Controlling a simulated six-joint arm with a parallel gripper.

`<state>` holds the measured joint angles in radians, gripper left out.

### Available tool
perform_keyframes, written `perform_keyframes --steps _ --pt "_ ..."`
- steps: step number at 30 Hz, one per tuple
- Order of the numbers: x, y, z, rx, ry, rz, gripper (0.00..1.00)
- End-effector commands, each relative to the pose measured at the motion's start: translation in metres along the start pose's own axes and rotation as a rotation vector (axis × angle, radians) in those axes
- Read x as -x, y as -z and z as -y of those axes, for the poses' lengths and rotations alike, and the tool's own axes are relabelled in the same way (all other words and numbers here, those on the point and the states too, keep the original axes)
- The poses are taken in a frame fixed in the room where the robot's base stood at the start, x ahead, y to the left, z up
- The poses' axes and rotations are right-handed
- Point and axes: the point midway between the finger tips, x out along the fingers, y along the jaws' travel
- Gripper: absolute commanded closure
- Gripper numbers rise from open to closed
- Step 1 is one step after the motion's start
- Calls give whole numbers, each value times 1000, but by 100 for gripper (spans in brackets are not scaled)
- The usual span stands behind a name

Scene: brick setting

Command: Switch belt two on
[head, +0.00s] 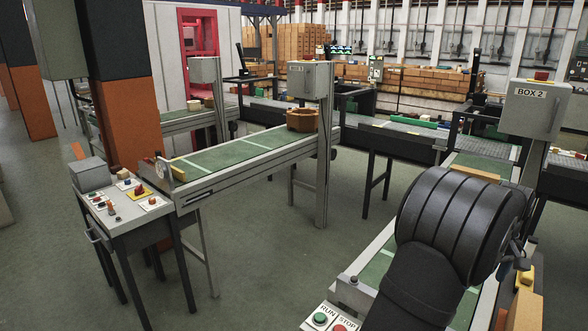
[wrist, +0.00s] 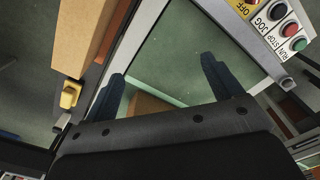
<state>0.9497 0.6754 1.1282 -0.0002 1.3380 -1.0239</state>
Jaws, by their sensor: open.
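A grey box labelled BOX 2 (head: 537,108) with a red button on top stands on a post at the right, beside the near green belt (head: 380,268). A white control panel (head: 322,318) marked RUN and STOP sits at this belt's near end; its green button (head: 320,318) shows. In the wrist view the panel shows the green button (wrist: 299,44), a red button (wrist: 290,29), a dark JOG button (wrist: 279,12) and an OFF marking. My gripper (wrist: 163,66) is open above the belt, left of the panel, touching no button. My arm hides part of the belt in the head view.
A tan block (wrist: 83,35) and yellow part (wrist: 70,94) lie beside the near belt. Open floor lies between the belts.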

Motion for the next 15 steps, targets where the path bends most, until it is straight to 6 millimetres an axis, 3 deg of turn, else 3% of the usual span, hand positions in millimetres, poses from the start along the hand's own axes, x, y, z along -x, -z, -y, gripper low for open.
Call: perform_keyframes --steps 1,8,12,15 --pt "0 0 0 0 0 0 26" --pt "-3 3 6 14 -2 13 71" --pt "-17 14 33 76 -19 79 98" --pt "-31 23 65 156 -47 155 100"
